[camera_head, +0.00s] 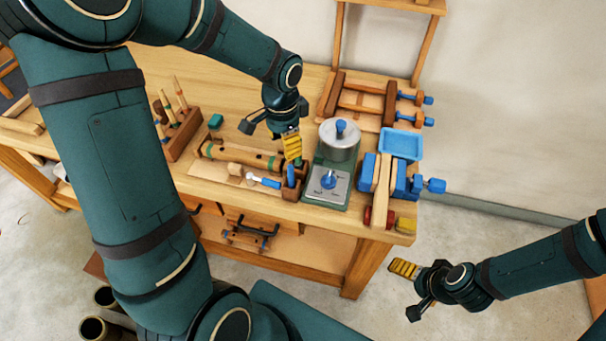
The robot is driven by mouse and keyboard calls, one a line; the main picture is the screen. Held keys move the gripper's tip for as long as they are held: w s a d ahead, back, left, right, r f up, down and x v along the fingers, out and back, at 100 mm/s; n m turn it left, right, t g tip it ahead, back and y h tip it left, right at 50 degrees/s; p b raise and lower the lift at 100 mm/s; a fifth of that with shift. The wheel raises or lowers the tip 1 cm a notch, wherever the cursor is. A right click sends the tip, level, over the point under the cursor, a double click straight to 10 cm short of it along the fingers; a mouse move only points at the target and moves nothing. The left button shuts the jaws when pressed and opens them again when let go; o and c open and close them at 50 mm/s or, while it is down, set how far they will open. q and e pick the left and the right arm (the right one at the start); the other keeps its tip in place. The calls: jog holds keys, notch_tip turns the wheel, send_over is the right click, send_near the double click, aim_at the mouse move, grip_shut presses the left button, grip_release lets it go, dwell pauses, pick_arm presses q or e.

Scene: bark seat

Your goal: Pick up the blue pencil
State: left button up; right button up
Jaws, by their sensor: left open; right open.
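A small brown wooden holder (292,190) stands near the front edge of the workbench. A short blue upright piece (291,175), which looks like the blue pencil, sticks up from it. A green piece shows just behind it, partly hidden by my finger. My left gripper (271,138) is open and empty over the bench, above and behind the holder. Its yellow-padded finger is close to the green piece; whether they touch I cannot tell. My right gripper (408,288) is open and empty over the floor, off the bench's right front corner.
A green scale-like device (326,187) with a metal pot (339,140) stands right of the holder. A blue-handled tool (264,181) lies left of it. Blue clamps, a blue tray (401,144) and a tool rack (182,132) crowd the bench (226,205). Floor at right is clear.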

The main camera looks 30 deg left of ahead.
aim_at(291, 178)
pick_arm(q)
jog(key=f, duration=0.4)
jog(key=f+b, duration=0.1)
jog(key=f, duration=0.3)
jog(key=d+f, duration=0.1)
jog(key=f, duration=0.4)
jog(key=shift+w+d+b, duration=0.1)
jog(key=shift+w+b, duration=0.05)
jog(key=shift+b, duration=0.2)
jog(key=shift+f, duration=0.35)
grip_shut()
